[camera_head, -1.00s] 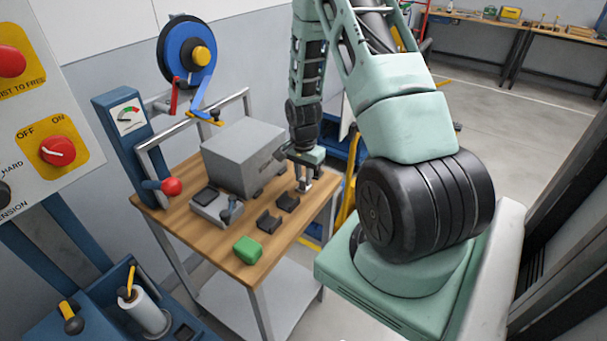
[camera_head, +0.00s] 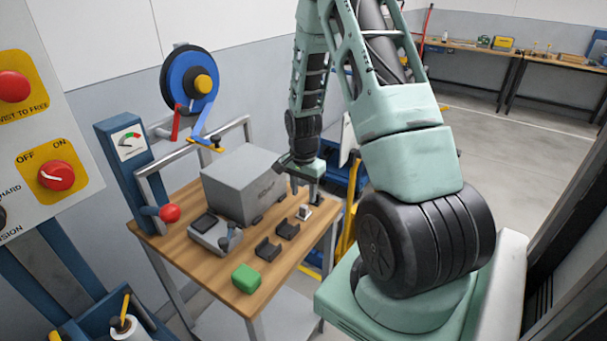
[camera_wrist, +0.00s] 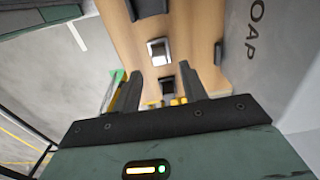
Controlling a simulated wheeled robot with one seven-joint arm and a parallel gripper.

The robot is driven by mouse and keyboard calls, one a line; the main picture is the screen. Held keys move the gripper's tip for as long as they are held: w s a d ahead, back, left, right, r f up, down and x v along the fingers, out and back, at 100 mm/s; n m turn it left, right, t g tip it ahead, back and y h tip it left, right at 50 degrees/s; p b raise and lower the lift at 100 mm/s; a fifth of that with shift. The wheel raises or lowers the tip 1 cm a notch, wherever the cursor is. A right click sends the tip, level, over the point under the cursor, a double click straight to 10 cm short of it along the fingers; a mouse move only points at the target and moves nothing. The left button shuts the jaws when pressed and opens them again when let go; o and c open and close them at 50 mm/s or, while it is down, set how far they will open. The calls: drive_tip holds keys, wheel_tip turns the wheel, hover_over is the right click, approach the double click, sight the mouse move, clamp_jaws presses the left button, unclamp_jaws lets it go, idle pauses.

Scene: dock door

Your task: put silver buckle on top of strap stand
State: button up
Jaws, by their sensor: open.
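The silver buckle (camera_head: 304,212) is a small bright piece on the wooden table near its right edge; it also shows in the wrist view (camera_wrist: 159,51), beyond my fingertips. My gripper (camera_head: 304,186) is open, above and behind the buckle and apart from it. In the wrist view my two fingers (camera_wrist: 164,90) stand apart, with a small dark piece (camera_wrist: 167,86) showing in the gap. That dark piece may be the strap stand; I cannot tell for sure. My gripper partly hides that spot in the head view.
Two dark notched blocks (camera_head: 267,250) and a green block (camera_head: 246,278) lie in front on the table (camera_head: 212,268). A large grey box (camera_head: 243,184) stands close left of my gripper. A grey tool (camera_head: 213,232) and a red-knobbed lever (camera_head: 170,213) are farther left.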

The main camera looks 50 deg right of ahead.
sight(303, 206)
wheel_tip(303, 206, up, 8)
drive_tip(key=b, duration=0.1)
drive_tip(key=a+r+n, duration=0.3)
drive_tip(key=a+n, duration=0.3)
drive_tip(key=a, duration=0.7)
drive_tip(key=a+r+n, duration=0.3)
drive_tip(key=a+n, duration=0.3)
drive_tip(key=a, duration=0.7)
drive_tip(key=s+a+r+n, duration=0.3)
drive_tip(key=s+a+n, duration=0.9)
drive_tip(key=s+a, duration=0.3)
drive_tip(key=shift+s+n+y, duration=0.3)
drive_tip(key=shift+s+n, duration=0.1)
drive_tip(key=shift+s, duration=0.7)
drive_tip(key=shift+d, duration=0.1)
